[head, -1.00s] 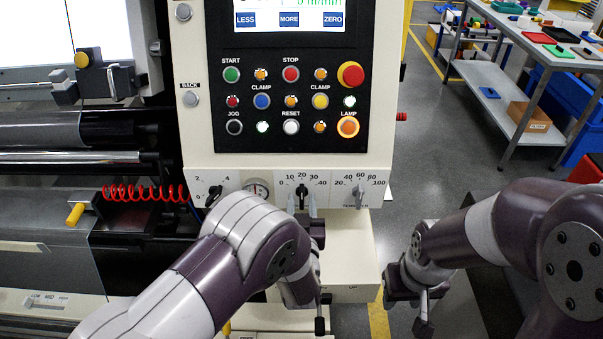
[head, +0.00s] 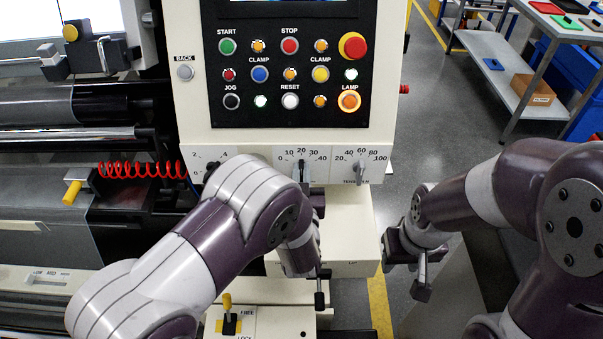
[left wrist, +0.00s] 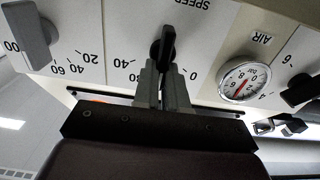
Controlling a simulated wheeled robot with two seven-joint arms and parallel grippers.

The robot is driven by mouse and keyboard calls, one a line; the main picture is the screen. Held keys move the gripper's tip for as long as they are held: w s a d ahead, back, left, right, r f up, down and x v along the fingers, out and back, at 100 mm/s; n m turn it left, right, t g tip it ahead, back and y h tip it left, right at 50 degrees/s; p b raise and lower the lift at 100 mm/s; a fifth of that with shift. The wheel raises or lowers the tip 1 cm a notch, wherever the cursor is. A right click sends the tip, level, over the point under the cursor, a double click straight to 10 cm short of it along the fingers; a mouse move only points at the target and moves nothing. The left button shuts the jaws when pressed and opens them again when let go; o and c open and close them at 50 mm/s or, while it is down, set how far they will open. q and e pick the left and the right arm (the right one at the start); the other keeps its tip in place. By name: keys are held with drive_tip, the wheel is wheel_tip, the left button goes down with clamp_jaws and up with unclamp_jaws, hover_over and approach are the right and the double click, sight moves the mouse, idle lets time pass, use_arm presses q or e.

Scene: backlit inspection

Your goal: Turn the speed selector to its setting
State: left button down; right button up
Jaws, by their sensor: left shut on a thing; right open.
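The speed selector (head: 301,170) is a black knob on the white strip below the button panel, with a scale from 0 to 40. Its handle stands close to upright, near the 20 mark. In the left wrist view, which is upside down, the knob (left wrist: 167,42) sits between the two grey fingers of my left gripper (left wrist: 164,88). The fingers are closed on its handle and hide part of the scale. In the head view my left arm covers most of that gripper. My right gripper (head: 404,270) hangs open and empty, right of the machine.
A grey tension knob (head: 358,169) is right of the selector; an air gauge (left wrist: 244,82) and another black knob (left wrist: 301,90) flank it on the other side. A yellow FREE/LOCK lever (head: 228,312) stands below. A shelf table (head: 510,80) is at far right.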

use_arm(q)
drive_tip(key=shift+a+f+n+b, duration=0.15)
drive_tip(key=shift+a+n+b, duration=0.1)
drive_tip(key=shift+n+b, duration=1.75)
drive_tip(key=shift+a+f+n+b, duration=0.15)
drive_tip(key=shift+a+n+b, duration=0.05)
drive_tip(key=shift+n+b, duration=1.8)
drive_tip(key=shift+a+f+n+b, duration=0.15)
drive_tip(key=shift+a+n+b, duration=0.1)
drive_tip(key=shift+n+b, duration=1.75)
drive_tip(key=c, duration=1.2)
unclamp_jaws()
drive_tip(key=shift+w, duration=0.1)
